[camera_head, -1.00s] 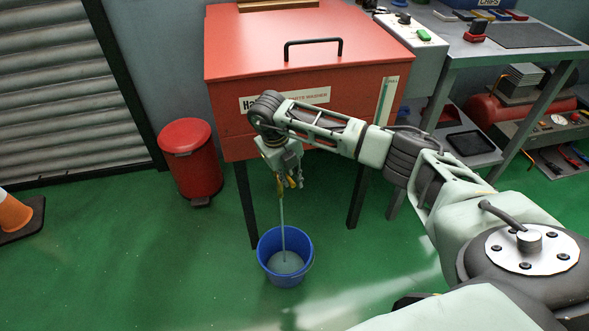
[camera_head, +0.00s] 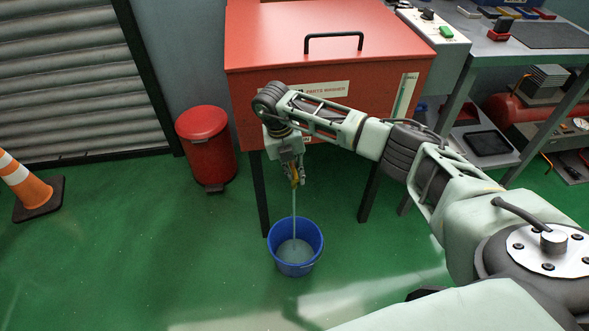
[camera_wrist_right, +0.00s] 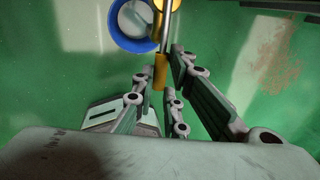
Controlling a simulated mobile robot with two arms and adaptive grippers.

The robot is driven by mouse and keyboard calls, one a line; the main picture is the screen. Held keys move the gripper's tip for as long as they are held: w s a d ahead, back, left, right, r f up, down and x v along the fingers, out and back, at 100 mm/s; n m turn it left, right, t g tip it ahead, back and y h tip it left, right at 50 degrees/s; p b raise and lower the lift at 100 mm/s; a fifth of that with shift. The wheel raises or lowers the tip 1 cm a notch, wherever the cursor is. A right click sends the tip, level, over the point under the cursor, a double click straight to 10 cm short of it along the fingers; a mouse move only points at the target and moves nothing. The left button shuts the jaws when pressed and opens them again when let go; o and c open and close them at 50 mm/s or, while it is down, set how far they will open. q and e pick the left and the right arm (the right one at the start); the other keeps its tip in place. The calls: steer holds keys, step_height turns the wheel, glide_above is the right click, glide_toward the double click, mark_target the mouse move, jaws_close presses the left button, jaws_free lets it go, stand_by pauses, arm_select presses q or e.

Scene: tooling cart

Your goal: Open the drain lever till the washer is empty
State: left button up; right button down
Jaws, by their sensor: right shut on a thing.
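The red parts washer (camera_head: 320,35) stands on dark legs, its lid closed. A pale gauge strip (camera_head: 404,97) with some green is on its front; I cannot read the level. My right gripper (camera_head: 297,176) is under the washer's front left, shut on the yellow drain lever (camera_head: 293,172). The wrist view shows my right gripper's fingers (camera_wrist_right: 162,88) around the lever's yellow end (camera_wrist_right: 160,70). A thin stream (camera_head: 294,222) falls into the blue bucket (camera_head: 317,250), which holds greyish liquid. The bucket also shows in the wrist view (camera_wrist_right: 116,34). My left gripper is out of view.
A red bin (camera_head: 206,150) stands left of the washer, and an orange cone (camera_head: 25,183) is further left. A grey workbench (camera_head: 480,45) with a lower shelf is on the right. The green floor around the bucket is clear.

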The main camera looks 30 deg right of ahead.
steer(key=shift+w+a, duration=0.1)
steer(key=shift+a, duration=0.05)
steer(key=c, duration=2.1)
jaws_free()
steer(key=r, duration=0.4)
steer(key=a+r, duration=0.1)
steer(key=r, duration=0.3)
steer(key=a+r, duration=0.1)
steer(key=r, duration=0.2)
steer(key=shift+w+a+r, duration=0.1)
steer(key=shift+w+r, duration=0.3)
